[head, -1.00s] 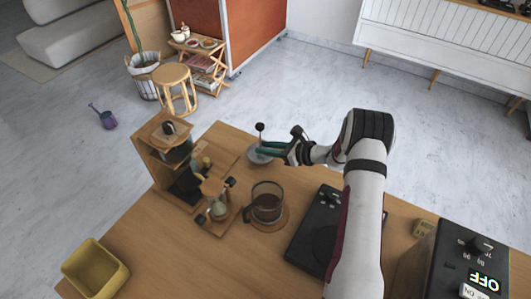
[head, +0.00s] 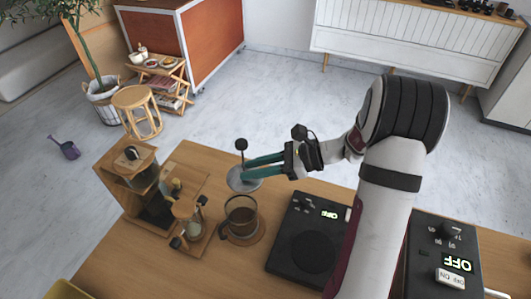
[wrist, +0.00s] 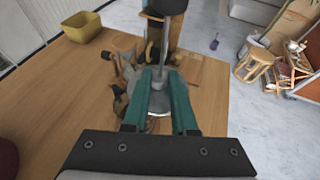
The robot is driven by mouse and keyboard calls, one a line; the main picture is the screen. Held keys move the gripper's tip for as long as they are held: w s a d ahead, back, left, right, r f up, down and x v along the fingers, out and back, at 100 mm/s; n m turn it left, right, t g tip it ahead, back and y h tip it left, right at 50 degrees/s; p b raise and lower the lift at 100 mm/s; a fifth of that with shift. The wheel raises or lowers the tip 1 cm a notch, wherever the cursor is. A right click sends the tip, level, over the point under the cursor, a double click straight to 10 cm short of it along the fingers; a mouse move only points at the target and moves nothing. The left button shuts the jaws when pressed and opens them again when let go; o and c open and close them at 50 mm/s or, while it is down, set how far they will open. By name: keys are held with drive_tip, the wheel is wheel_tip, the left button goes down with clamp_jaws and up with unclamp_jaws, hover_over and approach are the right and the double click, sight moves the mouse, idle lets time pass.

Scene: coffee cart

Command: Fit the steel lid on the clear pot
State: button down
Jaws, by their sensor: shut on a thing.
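The steel lid (head: 238,183) is a round grey disc with an upright stem and a black knob (head: 241,144). My gripper (head: 246,170) has its teal fingers shut on the lid's stem. In the wrist view the lid (wrist: 157,100) shows between and beneath the fingers. The clear pot (head: 240,213) holds dark liquid and stands on a round wooden coaster (head: 258,236). In the head view the lid is just behind the pot, apart from its rim; its exact height is hard to tell. The pot is mostly hidden in the wrist view.
A wooden coffee stand (head: 125,178) with glass parts is left of the pot. A black scale (head: 305,245) is on its right, and a control box (head: 440,265) is further right. A yellow bin (wrist: 82,26) is at the cart's far end. The front wood top is clear.

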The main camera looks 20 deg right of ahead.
drive_tip(key=shift+n+g, duration=0.5)
drive_tip(key=s+a, duration=0.1)
drive_tip(key=s+a+r, duration=0.1)
drive_tip(key=shift+s+a+r, duration=0.1)
drive_tip(key=shift+s+a, duration=0.2)
drive_tip(key=shift+s, duration=0.1)
drive_tip(key=shift+s+a+f+y, duration=0.1)
drive_tip(key=shift+s+f+y, duration=0.05)
drive_tip(key=shift+f+y, duration=0.15)
drive_tip(key=shift+f, duration=2.5)
drive_tip(key=shift+f, duration=0.55)
drive_tip(key=c, duration=1)
unclamp_jaws()
approach(248, 192)
drive_tip(key=shift+d+f, duration=0.2)
drive_tip(key=shift+f, duration=0.25)
drive_tip(key=shift+d+f, duration=0.25)
drive_tip(key=shift+f, duration=0.2)
